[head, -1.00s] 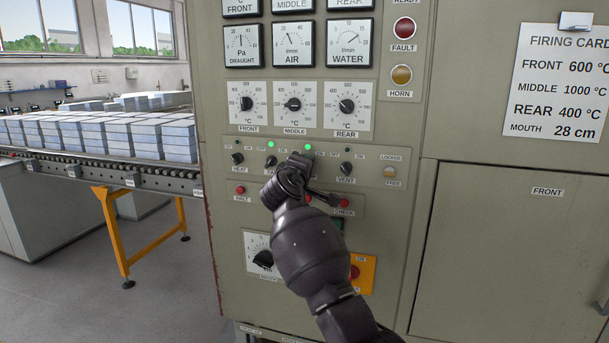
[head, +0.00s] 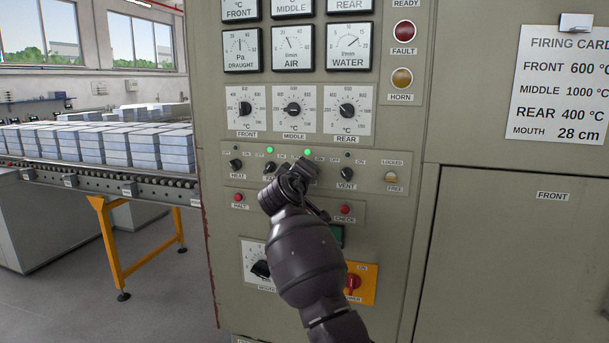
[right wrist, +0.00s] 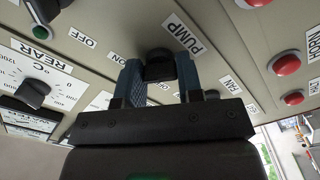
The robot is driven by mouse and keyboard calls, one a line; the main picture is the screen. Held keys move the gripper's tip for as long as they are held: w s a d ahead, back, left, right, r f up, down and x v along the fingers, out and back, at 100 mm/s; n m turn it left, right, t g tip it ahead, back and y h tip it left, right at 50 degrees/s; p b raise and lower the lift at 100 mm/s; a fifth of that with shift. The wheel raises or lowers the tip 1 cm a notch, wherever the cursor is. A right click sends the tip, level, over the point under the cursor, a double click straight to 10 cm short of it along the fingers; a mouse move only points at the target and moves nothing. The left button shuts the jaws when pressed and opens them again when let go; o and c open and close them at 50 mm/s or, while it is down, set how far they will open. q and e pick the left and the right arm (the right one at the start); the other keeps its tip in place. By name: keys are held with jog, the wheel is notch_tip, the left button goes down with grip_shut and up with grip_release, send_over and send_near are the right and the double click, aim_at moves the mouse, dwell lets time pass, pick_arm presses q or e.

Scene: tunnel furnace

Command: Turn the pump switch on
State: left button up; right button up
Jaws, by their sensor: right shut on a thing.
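The pump switch (right wrist: 158,66) is a dark knob beside its PUMP label (right wrist: 182,34) in the right wrist view. My right gripper (right wrist: 160,80) is shut on it, with one blue-padded finger on each side. In the head view my right gripper (head: 300,172) is at the switch row between FAN and VENT and hides the pump switch and its label. A green lamp (head: 307,152) is lit just above the gripper. I cannot tell which way the knob points. My left gripper is not in view.
The vent switch (head: 346,173) is close on the right and the fan switch (head: 270,167) close on the left, under another lit green lamp (head: 270,150). A red check button (head: 345,209) and an orange-backed power switch (head: 353,284) are below.

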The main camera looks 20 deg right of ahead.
jog(key=shift+f, duration=0.1)
jog(key=o, duration=0.9)
jog(key=shift+o, duration=0.2)
jog(key=v, duration=1)
jog(key=shift+s+a, duration=0.25)
jog(key=shift+s, duration=0.05)
